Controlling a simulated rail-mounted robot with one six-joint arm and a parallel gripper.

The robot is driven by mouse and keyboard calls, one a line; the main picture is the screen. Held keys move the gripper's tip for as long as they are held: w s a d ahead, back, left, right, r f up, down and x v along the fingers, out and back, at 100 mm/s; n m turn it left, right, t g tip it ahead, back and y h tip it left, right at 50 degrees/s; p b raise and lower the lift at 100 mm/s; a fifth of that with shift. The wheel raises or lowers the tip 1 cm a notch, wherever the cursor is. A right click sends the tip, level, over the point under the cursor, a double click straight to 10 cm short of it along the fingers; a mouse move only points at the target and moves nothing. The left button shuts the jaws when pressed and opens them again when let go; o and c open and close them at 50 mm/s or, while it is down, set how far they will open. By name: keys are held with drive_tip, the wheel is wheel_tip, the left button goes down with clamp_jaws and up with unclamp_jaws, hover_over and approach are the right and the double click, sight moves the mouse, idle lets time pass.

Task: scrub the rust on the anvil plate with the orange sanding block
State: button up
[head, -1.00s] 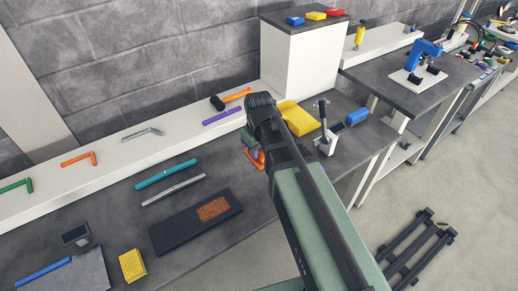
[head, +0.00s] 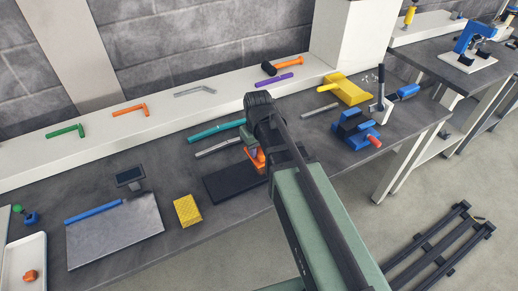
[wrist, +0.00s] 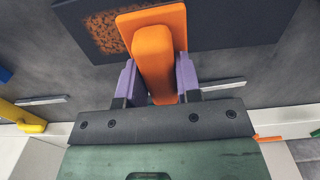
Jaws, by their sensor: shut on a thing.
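My gripper (wrist: 154,82) is shut on the orange sanding block (wrist: 150,48), with a purple finger on each side of its handle. In the head view the block (head: 258,158) shows beside my arm, over the dark anvil plate (head: 222,187). In the wrist view the anvil plate (wrist: 235,22) lies behind the block's base. The speckled rust patch (wrist: 103,34) shows at the left of the base, and the base hides part of it. In the head view my arm hides the rust. I cannot tell whether the block touches the plate.
A yellow sponge-like block (head: 187,210) lies left of the plate. Teal (head: 217,131) and grey bars lie behind it. A blue vise (head: 354,130) and a yellow tool (head: 346,88) stand to the right. A metal sheet (head: 115,232) lies further left.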

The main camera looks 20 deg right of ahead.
sight(258, 159)
drive_tip(key=shift+a+r, duration=0.1)
drive_tip(key=shift+a, duration=0.3)
drive_tip(key=shift+d, duration=0.45)
wheel_tip(258, 159, down, 5)
drive_tip(key=b, duration=0.4)
drive_tip(key=shift+r+b, duration=0.1)
drive_tip(key=shift+b, duration=0.25)
drive_tip(key=shift+f+b, duration=0.65)
drive_tip(key=o, duration=0.5)
drive_tip(key=shift+o, duration=0.2)
drive_tip(key=shift+r+p, duration=0.4)
